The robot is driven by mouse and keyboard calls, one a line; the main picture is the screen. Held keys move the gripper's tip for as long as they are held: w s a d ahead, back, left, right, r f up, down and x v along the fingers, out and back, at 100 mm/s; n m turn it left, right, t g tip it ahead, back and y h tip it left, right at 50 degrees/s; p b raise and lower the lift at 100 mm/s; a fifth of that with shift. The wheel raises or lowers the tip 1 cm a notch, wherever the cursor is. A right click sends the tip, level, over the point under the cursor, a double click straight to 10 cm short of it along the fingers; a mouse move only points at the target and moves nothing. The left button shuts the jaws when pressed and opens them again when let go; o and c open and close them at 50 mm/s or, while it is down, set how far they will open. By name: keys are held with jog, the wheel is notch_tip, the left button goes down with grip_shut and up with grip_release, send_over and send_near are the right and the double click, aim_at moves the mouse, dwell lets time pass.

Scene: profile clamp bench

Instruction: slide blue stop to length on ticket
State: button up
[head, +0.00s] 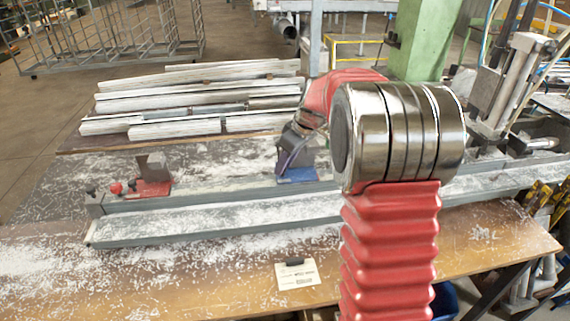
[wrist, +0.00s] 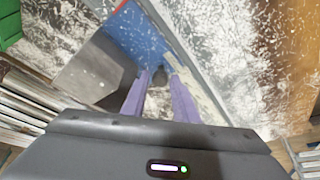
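The blue stop (head: 297,174) sits on the long grey rail (head: 230,197), left of my arm in the head view. In the wrist view the stop (wrist: 133,38) shows a blue base and a grey slanted plate. My gripper (head: 284,165) is down at the stop. Its two purple fingers (wrist: 158,73) stand apart, one on each side of a small dark knob. I cannot tell whether they touch it. The ticket (head: 297,274) lies on the bench front; its print is too small to read.
A red stop (head: 150,181) stands near the rail's left end. Metal profiles (head: 190,103) are stacked behind the rail. White chips cover much of the wooden bench (head: 180,285). A green post (head: 424,40) stands behind my arm.

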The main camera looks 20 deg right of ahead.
jog(key=v, duration=1.3)
jog(key=shift+r, duration=0.25)
jog(key=shift+s+d, duration=0.15)
